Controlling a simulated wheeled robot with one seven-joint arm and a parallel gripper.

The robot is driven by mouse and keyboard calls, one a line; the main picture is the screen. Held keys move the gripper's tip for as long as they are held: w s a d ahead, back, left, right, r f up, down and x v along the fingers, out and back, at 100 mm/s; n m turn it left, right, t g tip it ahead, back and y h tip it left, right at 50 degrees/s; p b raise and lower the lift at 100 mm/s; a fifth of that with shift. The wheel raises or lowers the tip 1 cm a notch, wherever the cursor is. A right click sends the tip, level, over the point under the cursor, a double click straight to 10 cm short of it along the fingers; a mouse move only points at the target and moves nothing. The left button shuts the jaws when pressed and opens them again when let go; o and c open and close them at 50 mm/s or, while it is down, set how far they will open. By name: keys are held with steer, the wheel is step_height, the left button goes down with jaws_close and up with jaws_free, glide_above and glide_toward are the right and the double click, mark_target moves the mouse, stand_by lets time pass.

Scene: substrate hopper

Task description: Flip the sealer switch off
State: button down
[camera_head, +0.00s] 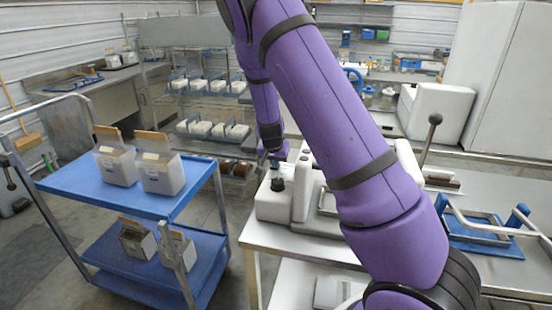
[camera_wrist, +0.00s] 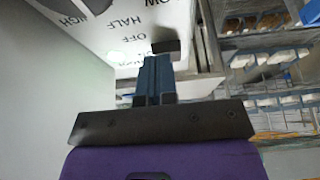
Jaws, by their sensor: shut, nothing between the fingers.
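A dark rounded part is cut off at the top left. A small dark block (camera_wrist: 166,46) stands at the panel edge, just beyond my gripper (camera_wrist: 157,62). My gripper is shut and empty, its blue fingers together. I cannot tell whether they touch the block or the switch's setting.
A blue two-shelf cart (camera_head: 88,188) with open cartons stands left of the bench. A lever with a ball knob (camera_head: 435,119) and a blue frame (camera_head: 485,240) are to the right. Shelves (camera_head: 210,105) with white containers stand behind. My arm hides part of the bench.

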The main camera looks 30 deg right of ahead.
steer(key=shift+s+a+f, duration=0.2)
steer(key=shift+f, duration=0.15)
steer(key=shift+s+a+f, duration=0.15)
steer(key=shift+f, duration=0.2)
steer(key=shift+r, duration=0.1)
steer(key=shift+w+d+r, duration=0.35)
steer(key=shift+w+d, duration=0.15)
steer(key=shift+r, duration=0.1)
